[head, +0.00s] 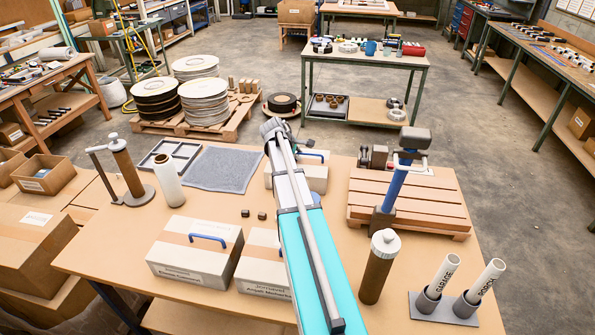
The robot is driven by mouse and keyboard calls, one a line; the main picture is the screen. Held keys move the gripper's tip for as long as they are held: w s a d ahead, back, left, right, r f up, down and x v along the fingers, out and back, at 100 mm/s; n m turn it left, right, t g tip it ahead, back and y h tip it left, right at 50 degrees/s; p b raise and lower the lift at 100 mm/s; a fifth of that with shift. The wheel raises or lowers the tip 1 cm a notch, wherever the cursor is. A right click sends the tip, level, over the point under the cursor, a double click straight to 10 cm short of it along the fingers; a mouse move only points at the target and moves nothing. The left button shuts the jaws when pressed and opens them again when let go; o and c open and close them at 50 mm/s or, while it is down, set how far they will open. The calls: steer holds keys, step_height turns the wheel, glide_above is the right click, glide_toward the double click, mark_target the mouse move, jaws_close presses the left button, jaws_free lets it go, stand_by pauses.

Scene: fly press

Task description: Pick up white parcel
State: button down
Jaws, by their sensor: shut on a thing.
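A white parcel (315,181) with a brown tape band and a blue handle is at the middle of the work table, partly hidden behind my arm. My gripper (304,143) shows only as a small dark part at the handle, shut on this parcel; its fingertips are mostly hidden. I cannot tell whether the parcel touches the table. Two similar white parcels stand at the front: one at the left (195,262) with a blue handle, and one beside it (258,268) partly covered by my arm.
A brown cylinder with a white cap (376,270) and two white tubes in grey holders (443,277) stand front right. A slatted wooden platform (410,200) carries a press with a blue column. Two small dark blocks sit mid-table.

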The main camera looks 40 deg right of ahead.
steer(key=shift+r, duration=0.15)
stand_by(0.3)
step_height(320, 180, up, 10)
steer(key=p, duration=1)
steer(key=shift+f, duration=0.2)
stand_by(0.5)
steer(key=shift+f+b, duration=0.45)
steer(key=shift+w+r, duration=0.1)
